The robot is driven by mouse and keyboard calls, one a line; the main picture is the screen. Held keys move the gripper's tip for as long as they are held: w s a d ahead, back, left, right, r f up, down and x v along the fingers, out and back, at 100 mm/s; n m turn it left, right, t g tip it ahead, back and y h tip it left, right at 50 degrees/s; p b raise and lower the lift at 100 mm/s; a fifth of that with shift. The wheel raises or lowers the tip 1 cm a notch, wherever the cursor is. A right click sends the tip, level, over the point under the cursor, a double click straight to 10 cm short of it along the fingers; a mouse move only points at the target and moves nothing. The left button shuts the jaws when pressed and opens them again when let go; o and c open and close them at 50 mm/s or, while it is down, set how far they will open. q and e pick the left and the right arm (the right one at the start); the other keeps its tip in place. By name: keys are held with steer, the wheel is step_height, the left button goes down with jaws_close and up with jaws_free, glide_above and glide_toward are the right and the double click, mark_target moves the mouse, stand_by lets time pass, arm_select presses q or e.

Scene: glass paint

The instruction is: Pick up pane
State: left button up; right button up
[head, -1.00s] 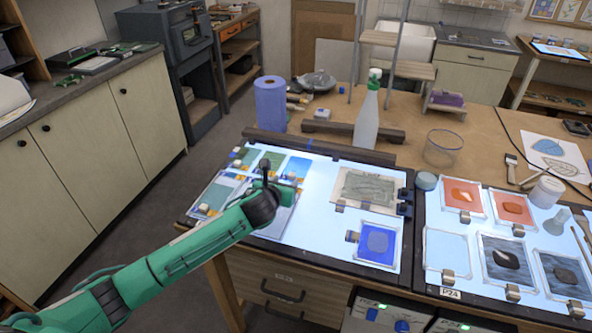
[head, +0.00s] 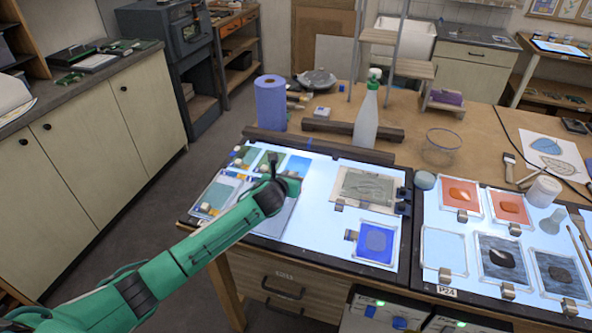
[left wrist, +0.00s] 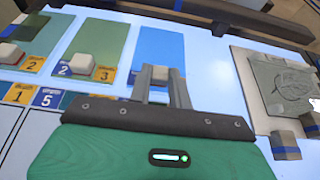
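Colored panes with small block-like knobs lie at the left of the light table. A blue pane (left wrist: 160,48) lies at the back, right of a green pane (left wrist: 102,45) in the left wrist view; the blue one also shows in the head view (head: 298,167). My left gripper (left wrist: 161,74) is over the near end of the blue pane. Its fingers stand apart, with a beige block (left wrist: 161,72) showing between their tips. I cannot tell whether they touch it. In the head view my left gripper (head: 275,160) points down at the panes, its arm hiding some. My right gripper is not in view.
A framed grey relief piece (head: 367,187) and a blue-violet pane (head: 376,241) lie to the right on the light table. A dark bar (head: 290,143) edges its back. Behind stand a spray bottle (head: 366,122) and a blue roll (head: 271,103).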

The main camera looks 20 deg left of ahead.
arm_select(q)
jaws_close()
steer(key=shift+r, duration=0.1)
